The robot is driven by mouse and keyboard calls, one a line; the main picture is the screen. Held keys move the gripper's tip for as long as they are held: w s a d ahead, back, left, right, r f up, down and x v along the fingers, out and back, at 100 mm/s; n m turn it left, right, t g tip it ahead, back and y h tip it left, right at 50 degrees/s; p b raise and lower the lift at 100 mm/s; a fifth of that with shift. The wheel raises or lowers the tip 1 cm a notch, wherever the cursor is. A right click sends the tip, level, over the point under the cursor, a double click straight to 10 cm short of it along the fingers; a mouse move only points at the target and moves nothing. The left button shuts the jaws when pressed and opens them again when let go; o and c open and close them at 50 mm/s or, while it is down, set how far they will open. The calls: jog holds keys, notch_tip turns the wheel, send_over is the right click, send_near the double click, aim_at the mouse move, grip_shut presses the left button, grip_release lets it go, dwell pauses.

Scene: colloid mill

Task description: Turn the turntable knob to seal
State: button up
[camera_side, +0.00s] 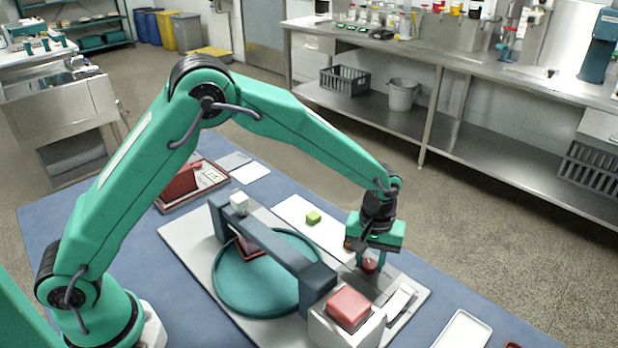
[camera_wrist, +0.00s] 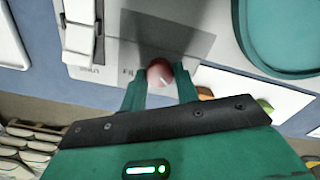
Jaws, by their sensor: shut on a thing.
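My gripper (camera_side: 371,258) is at the right end of the pale base plate, pointing down, with its fingers around a small round red knob (camera_side: 369,266). In the wrist view the knob (camera_wrist: 159,72) sits between the two fingertips (camera_wrist: 160,80) and has a light mark on its top. Small dark lettering lies on the plate beside it, too blurred to read surely. The teal round turntable (camera_side: 230,288) lies left of the gripper, under a dark bar (camera_side: 270,245). A dark red piece (camera_side: 249,248) rests on the turntable. The fingers partly hide the knob in the side view.
A pale box with a red block (camera_side: 348,308) stands in front of the gripper. A red tray (camera_side: 195,185) lies at the back left. A white tray (camera_side: 463,332) is at the front right.

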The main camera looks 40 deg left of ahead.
aim_at(369, 263)
jog(key=shift+n, duration=1.1)
jog(key=o, duration=1)
jog(key=shift+c, duration=0.2)
jog(key=shift+r, duration=0.1)
jog(key=shift+r, duration=3.8)
